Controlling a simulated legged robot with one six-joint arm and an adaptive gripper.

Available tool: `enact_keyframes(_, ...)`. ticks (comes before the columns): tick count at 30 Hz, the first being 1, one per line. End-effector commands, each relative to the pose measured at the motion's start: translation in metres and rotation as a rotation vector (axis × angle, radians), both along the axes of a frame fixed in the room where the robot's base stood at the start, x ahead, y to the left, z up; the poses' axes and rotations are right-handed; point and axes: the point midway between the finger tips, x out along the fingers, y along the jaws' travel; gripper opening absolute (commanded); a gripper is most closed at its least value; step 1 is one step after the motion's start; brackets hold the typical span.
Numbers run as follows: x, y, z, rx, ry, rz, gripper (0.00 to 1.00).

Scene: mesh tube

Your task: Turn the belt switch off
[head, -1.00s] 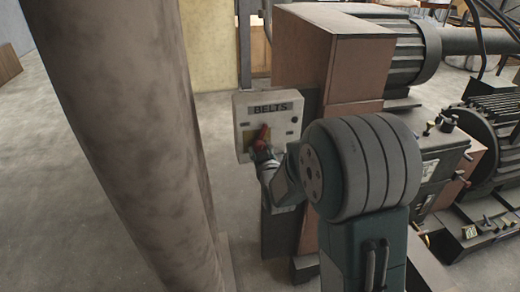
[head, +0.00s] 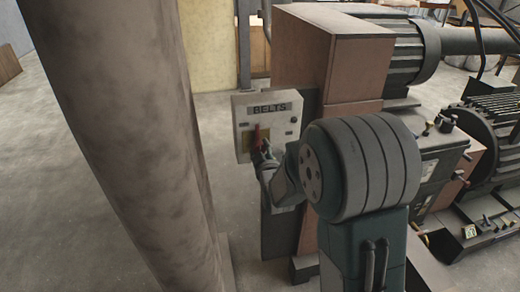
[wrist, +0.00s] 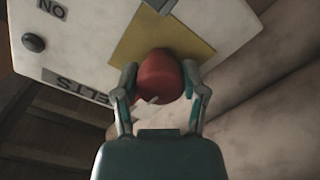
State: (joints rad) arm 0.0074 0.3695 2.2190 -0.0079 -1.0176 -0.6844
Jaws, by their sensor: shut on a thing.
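The belt switch is a red handle (head: 256,138) on a yellow plate, on the front of a pale box (head: 242,108) labelled BELTS. In the head view the handle stands nearly upright. In the wrist view the rounded end of the red handle (wrist: 158,75) sits between the two fingers of my gripper (wrist: 160,84), which is shut on it. The same view shows the yellow plate (wrist: 205,45), the word ON and part of the label, turned around. In the head view my gripper (head: 264,154) is small and partly hides the handle's lower end.
A thick brown column (head: 125,130) stands close on the left. A reddish-brown machine housing (head: 305,55) with a dark ribbed motor (head: 410,50) is behind and right of the box. More machinery (head: 490,140) fills the right side. Grey floor (head: 35,180) is open at far left.

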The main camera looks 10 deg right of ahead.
Motion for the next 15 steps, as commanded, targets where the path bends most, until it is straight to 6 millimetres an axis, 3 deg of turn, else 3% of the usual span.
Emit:
enact_keyframes(4, 0.0008, 0.0019, 0.0013, -0.002, -0.003, 0.005, 0.08)
enact_keyframes(5, 0.0008, 0.0019, 0.0013, -0.002, -0.003, 0.005, 0.64)
enact_keyframes(6, 0.0007, 0.0018, 0.0012, -0.002, -0.003, 0.005, 0.82)
enact_keyframes(7, 0.0007, 0.0017, 0.0012, -0.002, -0.003, 0.004, 0.90)
enact_keyframes(15, 0.0002, 0.0007, 0.0004, 0.000, -0.001, 0.002, 0.90)
